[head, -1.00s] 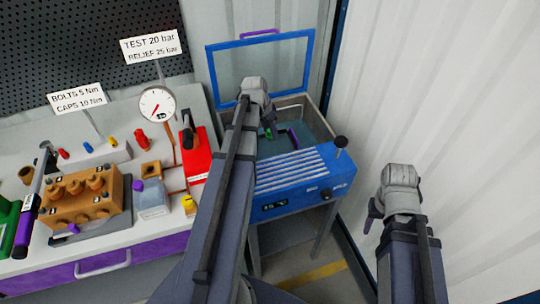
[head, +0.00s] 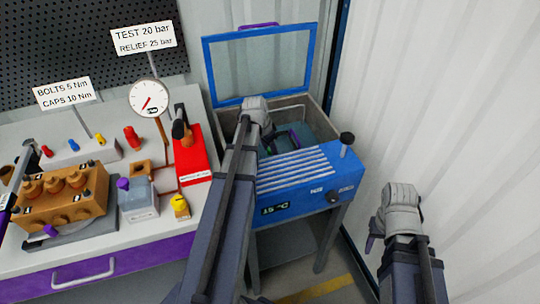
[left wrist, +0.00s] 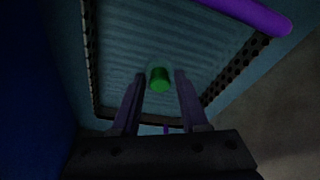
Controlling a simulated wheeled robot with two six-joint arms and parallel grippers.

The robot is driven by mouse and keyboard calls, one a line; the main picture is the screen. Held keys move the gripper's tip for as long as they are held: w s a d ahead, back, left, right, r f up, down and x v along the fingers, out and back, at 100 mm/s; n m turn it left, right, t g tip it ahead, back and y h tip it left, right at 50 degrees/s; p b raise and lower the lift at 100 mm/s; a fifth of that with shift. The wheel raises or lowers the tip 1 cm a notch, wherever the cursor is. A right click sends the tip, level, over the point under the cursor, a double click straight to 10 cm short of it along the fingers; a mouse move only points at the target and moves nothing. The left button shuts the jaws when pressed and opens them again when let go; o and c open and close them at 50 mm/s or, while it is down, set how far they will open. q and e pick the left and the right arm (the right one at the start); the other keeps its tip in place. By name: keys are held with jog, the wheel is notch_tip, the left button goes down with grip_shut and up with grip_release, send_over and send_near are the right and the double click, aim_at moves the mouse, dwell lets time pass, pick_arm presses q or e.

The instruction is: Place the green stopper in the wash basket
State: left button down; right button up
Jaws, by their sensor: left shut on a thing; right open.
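The green stopper (left wrist: 160,79) sits between the fingertips of my left gripper (left wrist: 160,84) in the left wrist view. The gripper is shut on it, above the wash basket (left wrist: 232,74), whose dark perforated walls frame a ribbed floor below. A purple bar (left wrist: 252,14) crosses the top of that view. In the head view my left gripper (head: 264,132) reaches down into the open blue washer (head: 300,168); its own wrist hides much of the basket and the stopper is not clear there. My right gripper (head: 374,238) is open and empty, right of the washer.
The washer's blue-framed lid (head: 262,98) stands raised behind the tub. A black knob (head: 347,138) sticks up at its right corner. The bench at left holds an orange pump block (head: 65,195), a red tool (head: 190,160) and a gauge (head: 150,98). A pale corrugated wall stands at right.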

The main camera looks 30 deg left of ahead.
pick_arm(q)
jog(key=shift+f, duration=0.2)
jog(key=shift+f, duration=0.2)
jog(key=shift+c, duration=2.1)
grip_release()
jog(key=shift+r, duration=0.2)
jog(key=d+p+v, duration=0.1)
jog(key=p+v, duration=1)
jog(key=v, duration=0.1)
jog(key=shift+a+p, duration=0.4)
jog(key=shift+a, duration=0.05)
